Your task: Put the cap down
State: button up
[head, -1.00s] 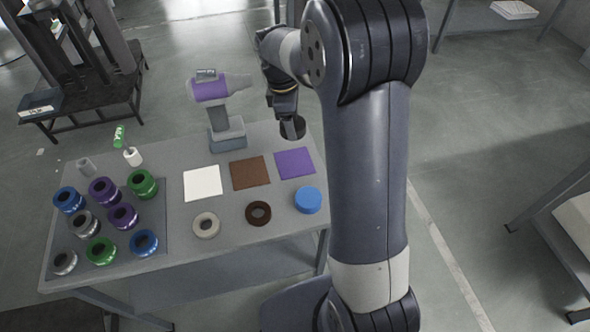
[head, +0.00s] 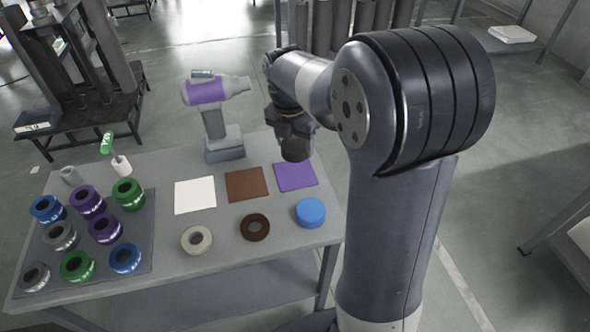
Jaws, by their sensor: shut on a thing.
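My gripper (head: 292,135) hangs from my arm over the back right part of the grey table (head: 275,275). It is shut on a dark round piece, which I take to be the cap (head: 295,152). The cap shows just behind the purple square (head: 296,177) and appears to be above the table. The fingertips are small and dark, so their exact hold is hard to see. A brown square (head: 247,185) and a white square (head: 195,195) lie to the left of the purple one.
A blue disc (head: 311,212), a brown ring (head: 255,217) and a pale ring (head: 197,231) lie in front of the squares. A purple and grey drill-like tool (head: 213,125) stands behind. Several coloured spools (head: 130,194) fill the left mat.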

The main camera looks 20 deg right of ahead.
aim_at(296, 173)
notch_tip(296, 173, down, 7)
jog(key=shift+f+b, duration=0.15)
jog(key=shift+b, duration=0.2)
jog(key=shift+f, duration=0.15)
jog(key=o, duration=1.1)
jog(key=r, duration=0.4)
jog(key=a+r+p, duration=0.1)
jog(key=r, duration=0.3)
jog(key=s+r, duration=0.1)
jog(key=r, duration=0.3)
jog(key=shift+s+a+r, duration=0.1)
jog(key=shift+a, duration=0.05)
